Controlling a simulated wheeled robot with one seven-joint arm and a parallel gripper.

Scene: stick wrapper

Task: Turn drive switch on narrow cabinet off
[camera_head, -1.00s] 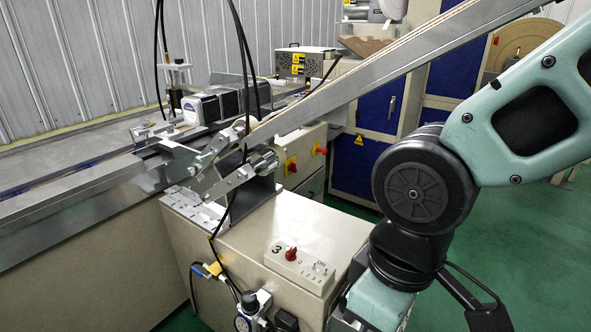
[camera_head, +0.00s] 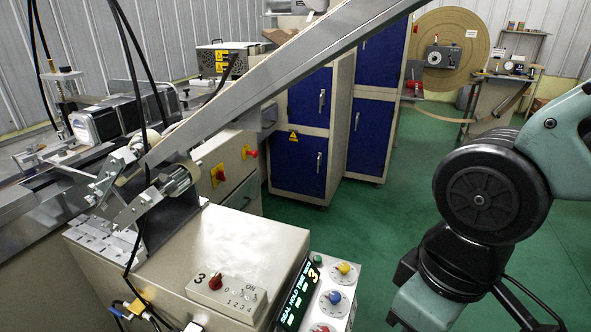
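A switch box (camera_head: 226,298) marked 3 lies on the cream cabinet (camera_head: 235,245) at lower middle. It has a red knob (camera_head: 215,281) and the markings 0, ON and 1 2 3 4. Behind it, a narrower cream cabinet (camera_head: 238,164) carries a red rotary switch (camera_head: 218,176) on a yellow plate and another red knob (camera_head: 252,154). I cannot tell for certain which is the drive switch, nor read the knobs' settings. My arm shows at the right, apart from these cabinets; my gripper is outside the view.
A panel with a lit display (camera_head: 298,297) and coloured knobs stands at the bottom middle. A long sloping metal rail (camera_head: 270,82) crosses above the cabinets. Blue-doored cabinets (camera_head: 300,130) stand behind. Green floor (camera_head: 375,215) is open between them and my arm.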

